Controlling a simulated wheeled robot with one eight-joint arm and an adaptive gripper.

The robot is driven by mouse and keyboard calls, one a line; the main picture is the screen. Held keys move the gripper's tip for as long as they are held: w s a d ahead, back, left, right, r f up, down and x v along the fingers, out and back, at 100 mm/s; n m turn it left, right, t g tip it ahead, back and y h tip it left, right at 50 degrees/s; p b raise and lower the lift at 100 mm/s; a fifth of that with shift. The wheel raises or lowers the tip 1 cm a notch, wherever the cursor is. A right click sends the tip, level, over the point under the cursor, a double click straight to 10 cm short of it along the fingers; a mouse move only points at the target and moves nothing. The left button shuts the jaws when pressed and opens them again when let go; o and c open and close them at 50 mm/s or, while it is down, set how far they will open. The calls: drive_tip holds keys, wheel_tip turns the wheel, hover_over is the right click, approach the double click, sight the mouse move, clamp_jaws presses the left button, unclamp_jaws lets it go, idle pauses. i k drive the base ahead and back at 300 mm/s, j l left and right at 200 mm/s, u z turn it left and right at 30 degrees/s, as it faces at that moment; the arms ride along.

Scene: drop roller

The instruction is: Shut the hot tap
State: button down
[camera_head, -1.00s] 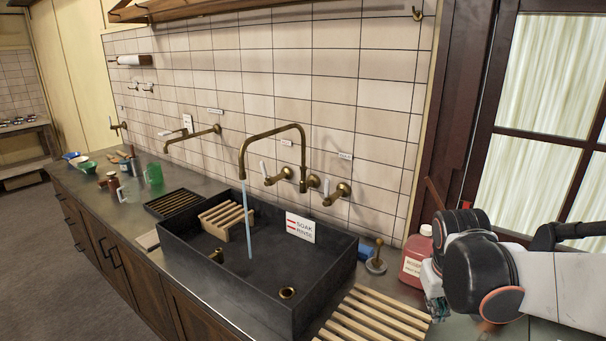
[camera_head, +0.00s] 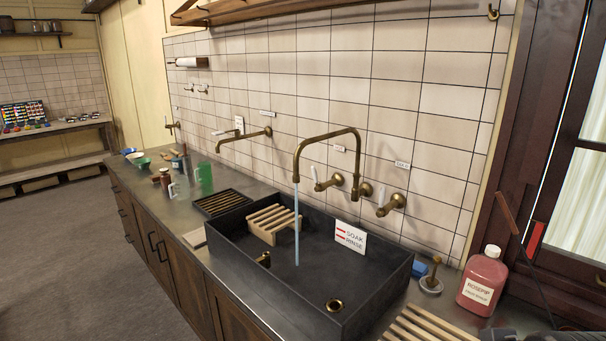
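A brass gooseneck spout (camera_head: 325,137) on the tiled wall pours a thin stream of water (camera_head: 297,225) into the dark sink (camera_head: 320,262). Two brass taps with white levers sit on the wall by its base: a left tap (camera_head: 335,181) and a right tap (camera_head: 395,203). Small labels are above them, a left label (camera_head: 340,148) and a right label (camera_head: 403,164), too small to read, so I cannot tell which tap is hot. My gripper is not in view; only a dark part, perhaps of my arm, shows at the bottom right edge.
A "soak / rinse" sign (camera_head: 350,239) stands at the sink. A wooden rack (camera_head: 273,222) is in its left part. A pink bottle (camera_head: 483,281), a brass-knobbed stopper (camera_head: 432,279) and a slatted board (camera_head: 430,325) are at the right. A second wall spout (camera_head: 245,135) is farther left.

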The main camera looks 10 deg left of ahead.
sight(317, 188)
drive_tip(key=i+j, duration=0.2)
drive_tip(key=j, duration=0.25)
drive_tip(key=i+j, duration=0.2)
drive_tip(key=j, duration=0.2)
drive_tip(key=i+j, duration=0.25)
drive_tip(key=j, duration=0.2)
drive_tip(key=i+j, duration=0.2)
drive_tip(key=j, duration=0.2)
drive_tip(key=i+j, duration=0.2)
drive_tip(key=j, duration=0.25)
drive_tip(key=i+j, duration=0.2)
drive_tip(key=j, duration=0.2)
drive_tip(key=i+j, duration=0.25)
drive_tip(key=j, duration=0.2)
drive_tip(key=i+j, duration=0.2)
drive_tip(key=j, duration=0.25)
